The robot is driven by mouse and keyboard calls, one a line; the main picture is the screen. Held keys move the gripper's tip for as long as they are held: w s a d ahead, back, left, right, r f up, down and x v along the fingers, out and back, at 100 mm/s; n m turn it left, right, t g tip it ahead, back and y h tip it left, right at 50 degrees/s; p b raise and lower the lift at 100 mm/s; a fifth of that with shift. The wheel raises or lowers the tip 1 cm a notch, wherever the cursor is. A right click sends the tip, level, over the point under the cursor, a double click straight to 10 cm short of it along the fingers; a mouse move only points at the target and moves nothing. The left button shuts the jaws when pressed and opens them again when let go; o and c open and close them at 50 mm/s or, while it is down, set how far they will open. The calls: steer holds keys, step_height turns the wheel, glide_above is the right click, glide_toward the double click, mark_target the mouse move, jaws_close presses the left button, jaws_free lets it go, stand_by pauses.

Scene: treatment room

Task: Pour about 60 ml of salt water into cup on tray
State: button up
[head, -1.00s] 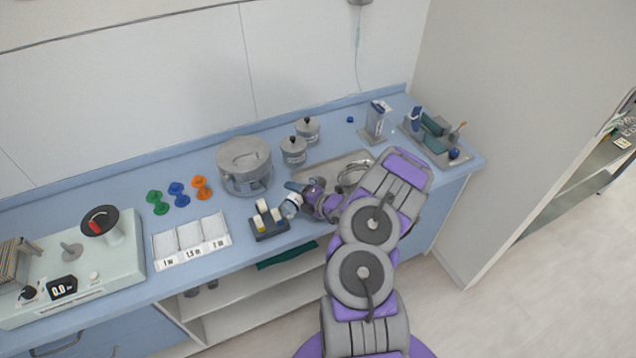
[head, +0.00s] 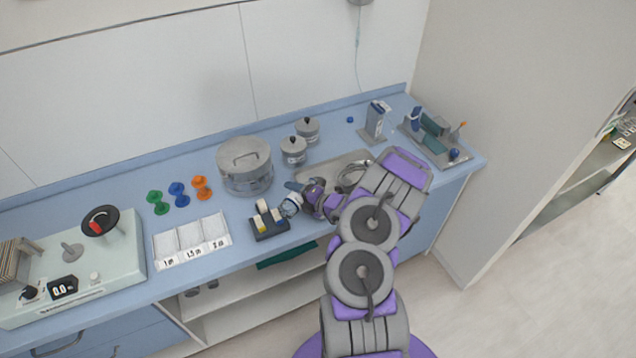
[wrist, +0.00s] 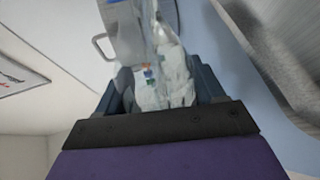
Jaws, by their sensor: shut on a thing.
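My gripper (head: 302,196) is shut on a clear and white bottle (head: 291,206) above the counter's front part, just left of the metal tray (head: 318,172). In the wrist view the bottle (wrist: 162,75) lies between my two fingers (wrist: 160,88), with small coloured marks on its pale body. Its contents cannot be made out. The tray's curved metal rim probably shows at the right of the wrist view (wrist: 275,75). A shiny rounded metal item (head: 354,173) lies on the tray, partly hidden by my arm. I cannot make out a cup on the tray.
A large lidded pot (head: 245,166) and two small lidded jars (head: 294,152) stand behind. The labelled white trays (head: 191,240) lie left.

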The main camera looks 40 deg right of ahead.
steer(key=shift+r, duration=0.2)
stand_by(1.0)
steer(key=shift+f+b, duration=0.4)
steer(key=shift+b, duration=0.2)
steer(key=shift+a+n+h+b, duration=0.1)
steer(key=shift+n+h+b, duration=0.2)
steer(key=shift+n+b, duration=0.3)
steer(key=shift+a+r+n+b, duration=0.25)
steer(key=shift+r+n+b, duration=0.15)
steer(key=shift+r+n, duration=0.3)
steer(key=shift+r, duration=0.1)
steer(key=shift+r+b, duration=0.1)
steer(key=shift+b, duration=0.2)
steer(key=shift+r, duration=0.1)
steer(key=shift+r+h, duration=0.15)
steer(key=shift+h, duration=0.15)
steer(key=shift+r+n+b, duration=0.1)
steer(key=shift+n+b, duration=0.2)
